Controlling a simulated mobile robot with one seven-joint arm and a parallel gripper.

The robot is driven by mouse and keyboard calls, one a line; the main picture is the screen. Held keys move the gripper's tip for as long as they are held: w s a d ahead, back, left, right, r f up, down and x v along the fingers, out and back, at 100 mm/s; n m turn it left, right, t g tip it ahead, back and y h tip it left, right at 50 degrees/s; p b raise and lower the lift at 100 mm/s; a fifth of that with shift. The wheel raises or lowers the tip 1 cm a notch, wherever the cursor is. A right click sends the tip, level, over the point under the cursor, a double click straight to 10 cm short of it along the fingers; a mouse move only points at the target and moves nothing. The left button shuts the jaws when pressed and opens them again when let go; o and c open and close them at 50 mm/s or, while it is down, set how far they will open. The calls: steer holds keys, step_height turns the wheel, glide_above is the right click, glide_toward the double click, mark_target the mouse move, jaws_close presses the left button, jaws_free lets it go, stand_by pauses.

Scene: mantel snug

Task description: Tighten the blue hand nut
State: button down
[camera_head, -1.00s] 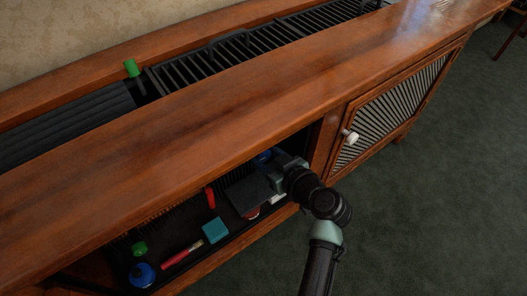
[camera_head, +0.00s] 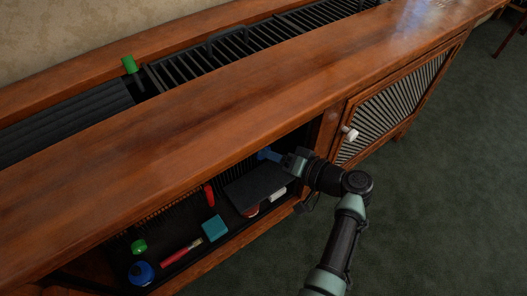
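A blue piece (camera_head: 268,154), likely the blue hand nut, shows inside the open cabinet bay near its upper right. My gripper (camera_head: 281,158) reaches into the bay from the right, with its end at the blue piece. The fingers are too small and dark to tell whether they are open or closed on it. Part of the blue piece is hidden by my gripper. A rounder blue object (camera_head: 141,273) stands at the bay's lower left, away from my gripper.
A dark flat panel (camera_head: 258,186) lies below my gripper. The bay also holds a teal block (camera_head: 215,228), a red-handled tool (camera_head: 181,251), a red piece (camera_head: 209,195) and a green piece (camera_head: 139,246). The wooden top (camera_head: 190,134) overhangs the bay. A slatted door (camera_head: 398,112) is at right.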

steer(key=m+y+b, duration=0.1)
steer(key=m+y, duration=0.1)
steer(key=m, duration=0.1)
steer(key=shift+d+f+m, duration=0.1)
steer(key=shift+f+m, duration=0.05)
steer(key=shift+m, duration=0.25)
stand_by(0.3)
steer(key=shift+c, duration=1.5)
jaws_free()
steer(key=p+v, duration=0.2)
steer(key=v, duration=1.1)
